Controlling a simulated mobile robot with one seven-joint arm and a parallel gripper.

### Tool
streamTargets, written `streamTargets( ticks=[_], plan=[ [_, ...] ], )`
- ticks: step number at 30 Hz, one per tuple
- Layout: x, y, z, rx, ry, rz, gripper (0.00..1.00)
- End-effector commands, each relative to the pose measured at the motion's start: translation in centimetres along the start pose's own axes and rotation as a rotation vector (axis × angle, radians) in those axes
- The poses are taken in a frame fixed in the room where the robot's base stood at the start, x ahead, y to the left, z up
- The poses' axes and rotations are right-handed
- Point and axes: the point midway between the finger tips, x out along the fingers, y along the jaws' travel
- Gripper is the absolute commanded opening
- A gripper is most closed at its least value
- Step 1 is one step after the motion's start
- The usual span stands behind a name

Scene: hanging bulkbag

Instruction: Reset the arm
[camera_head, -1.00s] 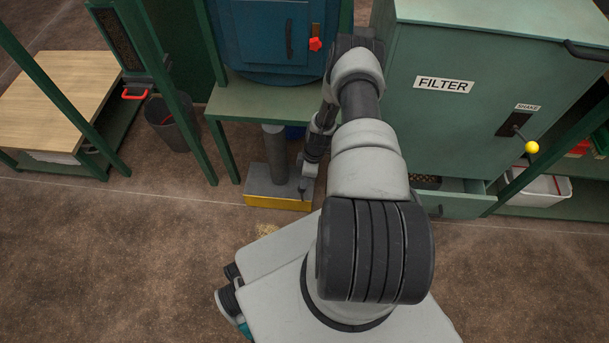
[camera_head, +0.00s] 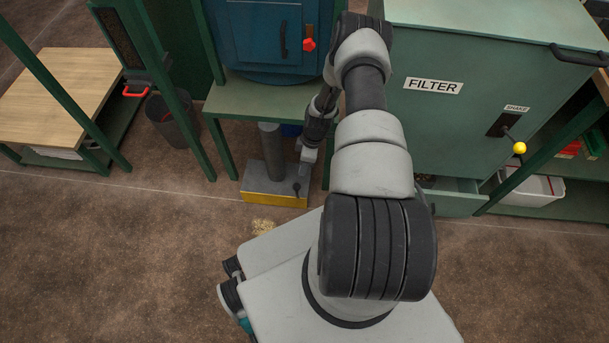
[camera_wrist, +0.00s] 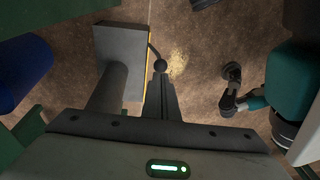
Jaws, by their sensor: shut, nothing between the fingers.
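My arm reaches forward from my base and bends down at the green stand. My gripper (camera_wrist: 161,98) points down in the wrist view, its dark fingers together with nothing seen between them. In the head view my gripper (camera_head: 305,168) hangs beside the grey box with a yellow front (camera_head: 275,188). In the wrist view the fingertips overlap or lie close to the round knob (camera_wrist: 160,66) of the thin lever on that box. I cannot tell whether they touch.
A grey post (camera_head: 271,150) rises from the box beneath the green stand (camera_head: 255,103). The green filter cabinet (camera_head: 450,130) stands close on the arm's right, with a yellow-knobbed shake lever (camera_head: 519,148). A bin (camera_head: 173,120) stands left. Floor around my base is open.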

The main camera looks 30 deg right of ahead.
Motion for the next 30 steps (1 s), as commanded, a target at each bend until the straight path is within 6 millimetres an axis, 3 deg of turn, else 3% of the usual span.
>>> streamTargets(
  ticks=[1, 3, 9, 23, 26, 29, 30],
  plan=[
    [-1.8, 0.0, -0.2, 0.0, 0.002, 0.001, 0.0],
    [-3.2, 0.0, -0.1, 0.0, 0.002, 0.0, 0.0],
    [-6.1, -0.1, -0.2, 0.0, 0.002, -0.002, 0.0],
    [-7.6, 0.2, -0.3, 0.001, -0.001, 0.002, 0.0],
    [-10.4, 1.0, -1.2, 0.015, -0.012, 0.021, 0.0],
    [-15.5, 2.0, -2.9, 0.048, -0.031, 0.056, 0.0],
    [-18.0, 2.3, -3.8, 0.068, -0.039, 0.075, 0.0]
  ],
)
